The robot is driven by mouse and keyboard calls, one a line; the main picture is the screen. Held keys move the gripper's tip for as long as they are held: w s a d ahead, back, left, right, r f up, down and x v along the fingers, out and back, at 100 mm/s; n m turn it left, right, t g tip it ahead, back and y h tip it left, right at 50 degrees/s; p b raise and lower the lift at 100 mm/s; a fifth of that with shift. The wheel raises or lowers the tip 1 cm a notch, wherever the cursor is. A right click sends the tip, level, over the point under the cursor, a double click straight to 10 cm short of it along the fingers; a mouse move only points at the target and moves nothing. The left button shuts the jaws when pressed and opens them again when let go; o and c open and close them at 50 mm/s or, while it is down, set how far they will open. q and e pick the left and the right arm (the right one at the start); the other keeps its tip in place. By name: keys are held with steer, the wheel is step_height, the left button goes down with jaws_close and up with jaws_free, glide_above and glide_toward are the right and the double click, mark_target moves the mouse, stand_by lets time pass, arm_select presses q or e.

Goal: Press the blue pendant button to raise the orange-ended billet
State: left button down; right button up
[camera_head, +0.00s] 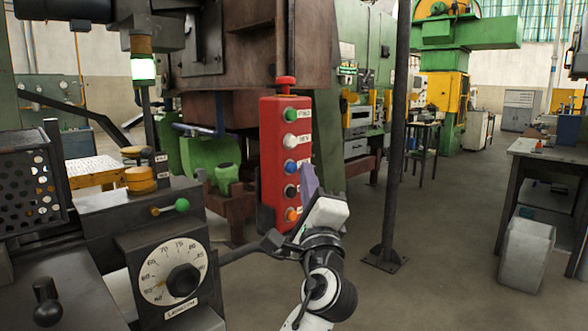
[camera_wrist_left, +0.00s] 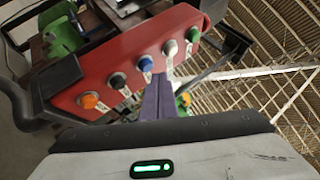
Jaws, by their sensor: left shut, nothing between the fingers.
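The red pendant box (camera_head: 268,150) hangs upright in the head view, with a green, white, blue, black and orange button down its face. Its blue button (camera_head: 290,167) is third from the top. My left gripper (camera_head: 309,177) is shut and empty, its purple fingertips just right of the blue button. In the left wrist view the fingers (camera_wrist_left: 157,98) point at the pendant face (camera_wrist_left: 100,70), with their tips close by the blue button (camera_wrist_left: 146,64), toward the white one. I cannot tell whether they touch it. I cannot make out an orange-ended billet. My right gripper is out of view.
A console with a round dial (camera_head: 172,276) and a green-knobbed lever (camera_head: 170,207) stands at the lower left. A dark post (camera_head: 397,130) rises right of the pendant. A workbench (camera_head: 548,150) and a grey bin (camera_head: 526,255) stand at the right. The floor between is clear.

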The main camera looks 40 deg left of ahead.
arm_select(q)
steer(key=shift+a, duration=0.15)
stand_by(0.6)
steer(key=shift+a, duration=0.3)
